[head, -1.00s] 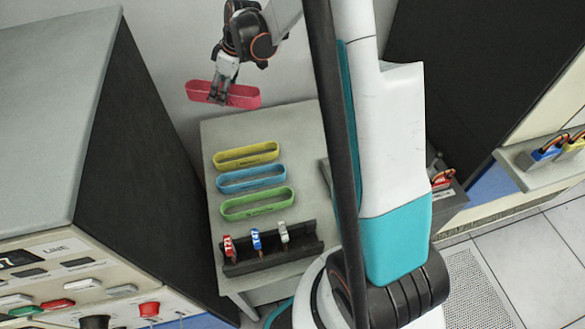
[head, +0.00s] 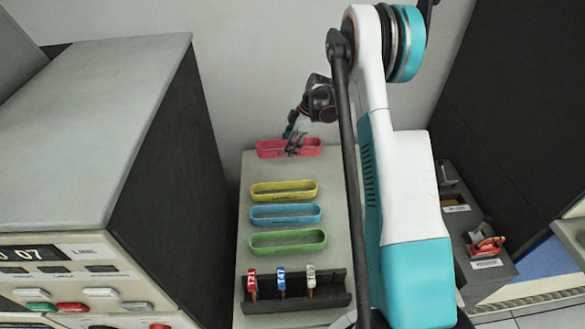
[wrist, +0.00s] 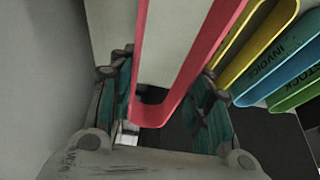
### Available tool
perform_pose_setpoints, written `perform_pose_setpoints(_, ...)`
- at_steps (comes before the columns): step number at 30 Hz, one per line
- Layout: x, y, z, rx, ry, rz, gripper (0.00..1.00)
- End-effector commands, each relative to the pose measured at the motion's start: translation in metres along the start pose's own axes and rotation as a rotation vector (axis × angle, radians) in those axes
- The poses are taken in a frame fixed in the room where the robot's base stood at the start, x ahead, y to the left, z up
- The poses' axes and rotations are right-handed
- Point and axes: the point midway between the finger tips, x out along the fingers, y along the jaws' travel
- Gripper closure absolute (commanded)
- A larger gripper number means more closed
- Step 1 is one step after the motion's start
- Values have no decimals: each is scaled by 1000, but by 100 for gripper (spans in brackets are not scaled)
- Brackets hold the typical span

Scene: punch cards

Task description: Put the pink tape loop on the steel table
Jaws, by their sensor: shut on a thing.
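The pink tape loop (head: 312,147) is a long narrow oval band at the far end of the steel table (head: 333,220) in the head view. My gripper (head: 293,146) is shut on the loop. In the wrist view the loop (wrist: 157,112) runs up between the two teal-padded fingers (wrist: 160,100), with the grey tabletop showing through it. Whether the loop touches the tabletop or hangs just above it I cannot tell.
Yellow (head: 284,197), blue (head: 312,222) and green (head: 289,249) loops lie in a row on the table. A dark rack (head: 333,297) with red, blue and white tagged items is at the near end. A grey console (head: 90,130) stands left.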

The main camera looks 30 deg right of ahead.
Motion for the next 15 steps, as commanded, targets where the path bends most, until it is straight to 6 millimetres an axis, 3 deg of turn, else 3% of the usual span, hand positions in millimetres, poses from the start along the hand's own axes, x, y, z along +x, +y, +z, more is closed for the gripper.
perform_pose_setpoints(1, 14, 0, 6, 0, 0, 0, 71)
perform_pose_setpoints(4, 31, 0, 13, 0, 0, 0, 71)
perform_pose_setpoints(15, 59, 0, 24, 1, 0, 0, 71)
